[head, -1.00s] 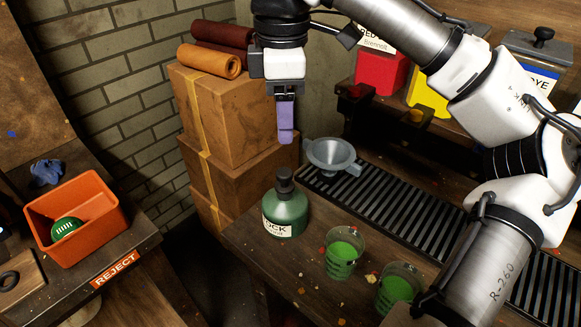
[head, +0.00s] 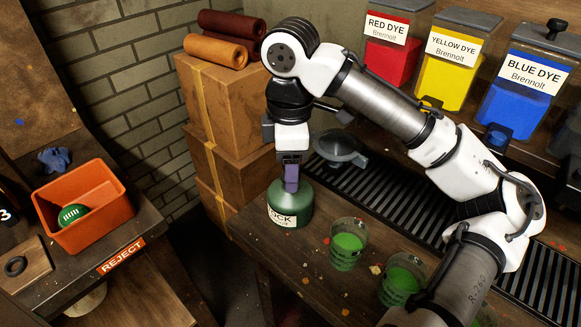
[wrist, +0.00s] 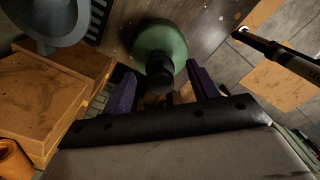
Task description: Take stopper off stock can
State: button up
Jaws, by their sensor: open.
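The stock can (head: 290,208) is a squat green container with a white label, standing on the wooden bench's left end. Its dark stopper (wrist: 160,74) shows from above in the wrist view, on top of the green can (wrist: 160,45). In the head view the stopper is hidden behind my gripper's purple fingers. My gripper (head: 291,184) is over the can's top, pointing down. In the wrist view my open gripper (wrist: 163,92) has one purple finger on each side of the stopper, with gaps visible.
A grey funnel (head: 340,150) rests on the black slatted grate behind the can. Two cups of green liquid (head: 347,245) (head: 403,280) stand to the right. Stacked cardboard boxes (head: 222,130) rise at the back left. An orange bin (head: 85,208) sits on the left table.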

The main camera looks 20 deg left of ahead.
jog(key=shift+f, duration=0.1)
jog(key=shift+c, duration=0.5)
jog(key=c, duration=1)
jog(key=shift+o, duration=0.2)
notch_tip(320, 180, up, 28)
jog(key=p, duration=0.6)
